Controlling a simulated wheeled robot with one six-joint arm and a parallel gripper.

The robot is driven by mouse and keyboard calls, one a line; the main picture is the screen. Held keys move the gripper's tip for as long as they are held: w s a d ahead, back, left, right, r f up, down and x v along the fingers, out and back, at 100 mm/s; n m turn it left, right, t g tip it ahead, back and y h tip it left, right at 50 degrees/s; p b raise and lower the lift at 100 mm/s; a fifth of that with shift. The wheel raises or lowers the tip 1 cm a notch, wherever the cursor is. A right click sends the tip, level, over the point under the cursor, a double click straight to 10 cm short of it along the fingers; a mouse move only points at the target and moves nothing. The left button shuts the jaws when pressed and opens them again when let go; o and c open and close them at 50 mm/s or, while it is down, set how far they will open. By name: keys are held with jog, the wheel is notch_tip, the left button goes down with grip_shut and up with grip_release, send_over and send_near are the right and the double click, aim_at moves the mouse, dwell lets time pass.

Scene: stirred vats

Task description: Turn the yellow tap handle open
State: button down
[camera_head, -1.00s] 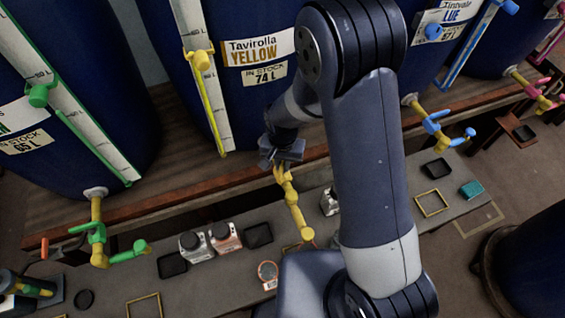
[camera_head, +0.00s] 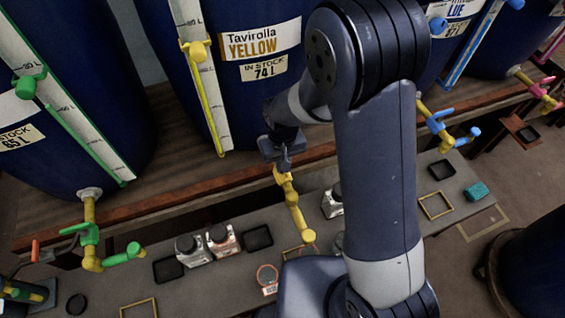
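The yellow tap (camera_head: 292,205) sticks out below the blue vat labelled Tavirolla YELLOW (camera_head: 190,85) and hangs over the grey bench. My gripper (camera_head: 283,165) is at the upper end of this tap, pointing down, and covers that part. It is touching or very close to the tap; I cannot tell which. The tap's handle cannot be made out apart from the gripper, so its angle is unclear. The fingers are small and dark, and their opening does not show.
A green-handled tap (camera_head: 90,245) is at the left and a blue-handled tap (camera_head: 440,128) at the right. Bottles (camera_head: 222,240), black trays (camera_head: 258,237) and a round-topped jar (camera_head: 267,275) stand on the bench (camera_head: 215,290) below. My arm hides part of the bench.

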dwell(0.4)
jog(key=c, duration=1.4)
grip_release()
jog(key=shift+c, duration=0.2)
jog(key=shift+r, duration=0.1)
notch_tip(320, 180, up, 11)
jog(key=shift+f, duration=0.2)
jog(key=shift+f, duration=0.1)
notch_tip(320, 180, down, 11)
jog(key=shift+r, duration=0.2)
